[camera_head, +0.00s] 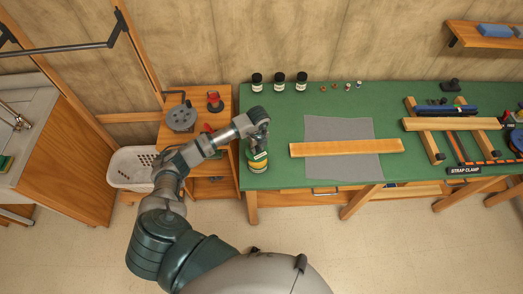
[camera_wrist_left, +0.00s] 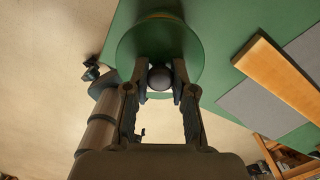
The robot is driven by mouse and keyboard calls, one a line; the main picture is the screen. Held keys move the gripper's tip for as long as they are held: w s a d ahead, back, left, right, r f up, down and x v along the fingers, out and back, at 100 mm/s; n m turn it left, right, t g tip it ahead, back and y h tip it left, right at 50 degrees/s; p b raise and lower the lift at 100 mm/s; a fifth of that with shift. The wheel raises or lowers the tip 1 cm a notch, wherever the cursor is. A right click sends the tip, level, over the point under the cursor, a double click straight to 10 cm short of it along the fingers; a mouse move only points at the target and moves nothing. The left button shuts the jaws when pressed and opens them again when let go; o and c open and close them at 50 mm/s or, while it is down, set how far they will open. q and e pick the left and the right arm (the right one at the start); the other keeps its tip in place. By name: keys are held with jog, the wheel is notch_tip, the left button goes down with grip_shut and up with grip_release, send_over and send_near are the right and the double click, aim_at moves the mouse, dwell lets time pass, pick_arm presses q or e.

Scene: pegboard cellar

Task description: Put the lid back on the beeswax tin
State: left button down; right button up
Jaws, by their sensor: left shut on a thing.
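The beeswax tin (camera_head: 258,164) stands upright near the left front corner of the green workbench, with a yellow band and a pale label. My left gripper (camera_head: 258,138) is directly above it, pointing down. In the left wrist view, my left gripper (camera_wrist_left: 160,82) is shut on the dark round knob (camera_wrist_left: 160,77) of the green lid (camera_wrist_left: 160,47). A sliver of yellow shows past the lid's far edge. The lid is over the tin, but I cannot tell whether it touches the rim. My right gripper is not in view.
Three dark jars (camera_head: 279,82) stand along the back of the workbench (camera_head: 285,110). A wooden board (camera_head: 346,147) lies on a grey cloth (camera_head: 335,128) to the right. A wooden side stand (camera_head: 222,180) and a white basket (camera_head: 130,168) are on the left.

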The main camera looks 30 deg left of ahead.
aim_at(258, 153)
pick_arm(q)
notch_tip(258, 153, down, 4)
jog(key=b, duration=0.3)
jog(key=shift+d+f, duration=0.15)
jog(key=shift+f+b, duration=0.6)
jog(key=shift+f, duration=0.25)
jog(key=shift+r+p, duration=0.15)
jog(key=shift+p, duration=0.15)
jog(key=shift+f, duration=0.2)
dwell(1.5)
jog(key=shift+c, duration=2)
grip_release()
jog(key=shift+r, duration=0.1)
